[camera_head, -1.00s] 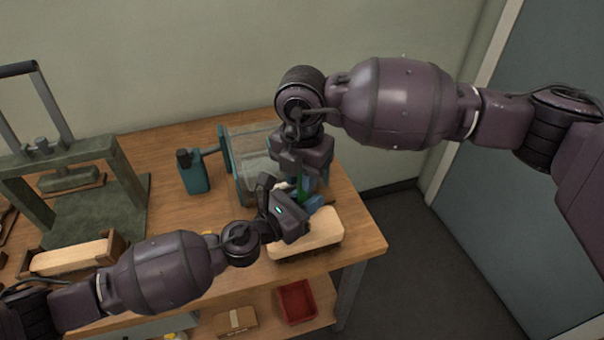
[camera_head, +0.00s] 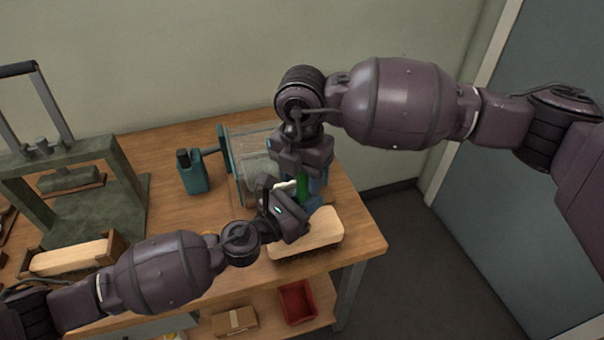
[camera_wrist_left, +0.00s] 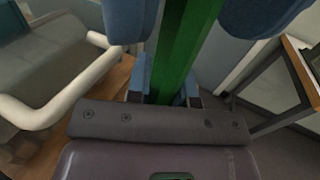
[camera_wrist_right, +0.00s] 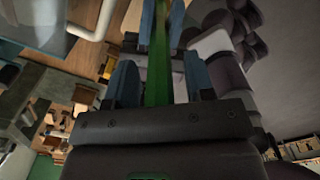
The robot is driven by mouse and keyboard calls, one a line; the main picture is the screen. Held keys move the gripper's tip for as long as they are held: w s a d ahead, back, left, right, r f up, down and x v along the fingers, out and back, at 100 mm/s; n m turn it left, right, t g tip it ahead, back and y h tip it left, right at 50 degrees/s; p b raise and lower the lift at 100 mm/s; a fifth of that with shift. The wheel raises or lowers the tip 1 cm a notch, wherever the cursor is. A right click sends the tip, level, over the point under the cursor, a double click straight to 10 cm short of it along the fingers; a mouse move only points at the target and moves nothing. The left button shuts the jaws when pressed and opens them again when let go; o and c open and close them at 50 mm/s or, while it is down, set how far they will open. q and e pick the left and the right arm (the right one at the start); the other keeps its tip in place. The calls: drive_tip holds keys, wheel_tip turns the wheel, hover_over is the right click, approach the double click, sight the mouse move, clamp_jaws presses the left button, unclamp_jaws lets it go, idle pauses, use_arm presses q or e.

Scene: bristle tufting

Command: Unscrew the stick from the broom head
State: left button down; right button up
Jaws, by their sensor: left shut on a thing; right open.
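The green stick (camera_head: 303,187) stands roughly upright above the pale wooden broom head (camera_head: 318,231), which lies at the table's front right with dark bristles under it. Where the stick meets the head is hidden by my grippers. My left gripper (camera_head: 308,206) is shut on the stick low down, just above the head; the stick runs between its blue fingers in the left wrist view (camera_wrist_left: 182,50). My right gripper (camera_head: 312,182) is above the left one, open, with its fingers on either side of the stick (camera_wrist_right: 158,65) and gaps showing.
A green press (camera_head: 75,185) and a wooden box with a block (camera_head: 75,257) are at left. A red bin (camera_head: 297,301) sits on the lower shelf.

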drive_tip(key=shift+o, duration=0.3)
drive_tip(key=shift+r, duration=2.25)
drive_tip(key=r+n, duration=0.1)
drive_tip(key=r, duration=0.1)
drive_tip(key=r+n, duration=0.2)
drive_tip(key=r, duration=0.1)
drive_tip(key=r+n, duration=0.2)
drive_tip(key=r, duration=0.1)
drive_tip(key=shift+w+d, duration=0.1)
drive_tip(key=shift+w, duration=0.25)
wheel_tip(320, 180, down, 12)
drive_tip(key=shift+r, duration=0.1)
drive_tip(key=shift+c, duration=0.4)
clamp_jaws()
drive_tip(key=n, duration=0.4)
